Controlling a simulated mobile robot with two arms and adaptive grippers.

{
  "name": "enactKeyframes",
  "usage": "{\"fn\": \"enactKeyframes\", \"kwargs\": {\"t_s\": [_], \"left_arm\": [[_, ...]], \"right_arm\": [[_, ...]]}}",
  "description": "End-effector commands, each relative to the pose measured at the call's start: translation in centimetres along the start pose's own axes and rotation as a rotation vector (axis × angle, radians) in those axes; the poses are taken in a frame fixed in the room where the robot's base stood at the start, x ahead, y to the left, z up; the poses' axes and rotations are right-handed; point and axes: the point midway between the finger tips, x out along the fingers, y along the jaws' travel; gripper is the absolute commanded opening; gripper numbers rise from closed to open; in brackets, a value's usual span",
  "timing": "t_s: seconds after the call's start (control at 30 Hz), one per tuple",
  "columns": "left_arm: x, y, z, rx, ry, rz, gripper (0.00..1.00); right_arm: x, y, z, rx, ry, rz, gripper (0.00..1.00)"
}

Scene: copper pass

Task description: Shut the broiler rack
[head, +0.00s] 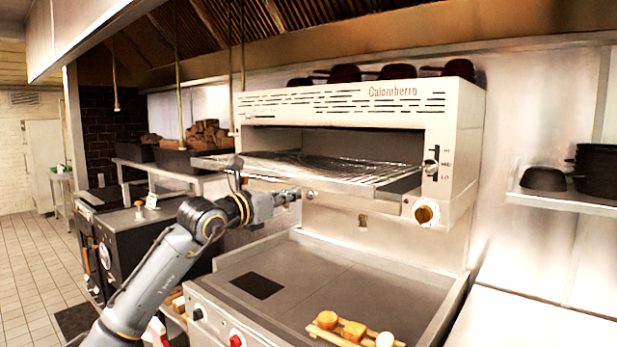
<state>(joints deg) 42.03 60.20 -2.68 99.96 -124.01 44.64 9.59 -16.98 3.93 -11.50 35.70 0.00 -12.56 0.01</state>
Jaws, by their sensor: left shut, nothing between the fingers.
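The broiler (345,100) is a large steel unit marked Colomberro, with an open front. Its wire broiler rack (335,170) sticks out of the opening towards me, with a flat front edge. My left arm comes in from the lower left. My left gripper (292,194) is shut and empty, just below the rack's front edge near its middle. I cannot tell whether it touches the rack. My right gripper is not in view.
A flat griddle (310,270) lies below the broiler, with food pieces (350,329) on a small wooden rack at its front. Dark pans (397,71) sit on top of the broiler. A wall shelf (570,203) with black bowls is at right. Tiled floor is open at left.

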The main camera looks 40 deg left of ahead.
Motion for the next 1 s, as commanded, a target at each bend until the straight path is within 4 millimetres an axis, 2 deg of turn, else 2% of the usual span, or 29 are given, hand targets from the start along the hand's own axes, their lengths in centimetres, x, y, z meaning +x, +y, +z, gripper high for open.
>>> {"fn": "enactKeyframes", "kwargs": {"t_s": [0.03,0.13,0.4,1.0], "left_arm": [[1.2,0.0,0.7,-0.006,0.0,-0.001,0.0],[3.1,0.0,0.6,-0.005,0.002,-0.001,0.0],[5.9,0.0,0.1,-0.003,0.001,-0.001,0.0],[6.7,0.0,-0.1,-0.003,0.0,-0.001,0.0]], "right_arm": [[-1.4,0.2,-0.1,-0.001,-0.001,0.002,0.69],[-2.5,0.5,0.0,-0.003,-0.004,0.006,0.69],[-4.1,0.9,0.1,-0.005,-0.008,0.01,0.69],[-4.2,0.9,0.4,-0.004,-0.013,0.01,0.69]]}}
